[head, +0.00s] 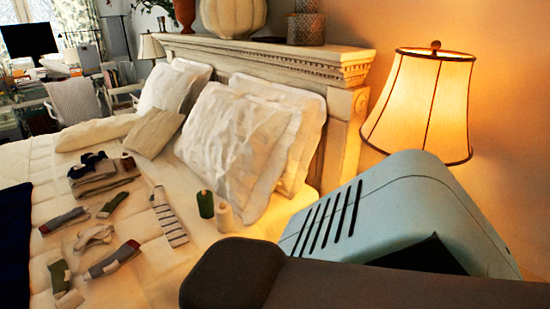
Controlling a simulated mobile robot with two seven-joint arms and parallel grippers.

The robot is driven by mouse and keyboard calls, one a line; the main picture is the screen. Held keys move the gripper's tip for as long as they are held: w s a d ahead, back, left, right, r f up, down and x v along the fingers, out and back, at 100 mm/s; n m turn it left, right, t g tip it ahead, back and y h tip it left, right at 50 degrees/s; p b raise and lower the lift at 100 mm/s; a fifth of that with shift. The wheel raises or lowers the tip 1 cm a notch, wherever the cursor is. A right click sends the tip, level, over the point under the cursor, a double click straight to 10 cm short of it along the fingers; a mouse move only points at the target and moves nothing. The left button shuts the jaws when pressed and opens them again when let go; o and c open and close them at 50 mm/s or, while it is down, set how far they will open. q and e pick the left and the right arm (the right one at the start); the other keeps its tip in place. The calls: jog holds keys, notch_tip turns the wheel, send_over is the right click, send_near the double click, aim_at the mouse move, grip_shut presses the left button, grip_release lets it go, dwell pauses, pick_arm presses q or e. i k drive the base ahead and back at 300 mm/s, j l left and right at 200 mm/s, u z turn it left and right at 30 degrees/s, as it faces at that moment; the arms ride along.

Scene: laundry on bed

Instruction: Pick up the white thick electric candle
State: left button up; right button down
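A short white cylinder (224,216), which looks like the white thick candle, stands upright on the bed at the foot of the front pillow. A dark green cylinder (205,204) with a pale top stands just to its left. No gripper fingers show in the head view, so I cannot see either gripper or whether one holds anything. Both cylinders are in clear sight, with nothing in front of them.
The white bed (165,285) holds several folded and rolled garments, with a striped cloth (168,217) left of the cylinders. White pillows (235,150) lean on the headboard (290,62). A lit lamp (425,105) stands at right. Large parts near the camera block the lower right.

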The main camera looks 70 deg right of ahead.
aim_at(225, 221)
jog(key=z, duration=1.8)
jog(key=i+j+z, duration=0.1)
jog(key=i+j, duration=1)
jog(key=z, duration=1.4)
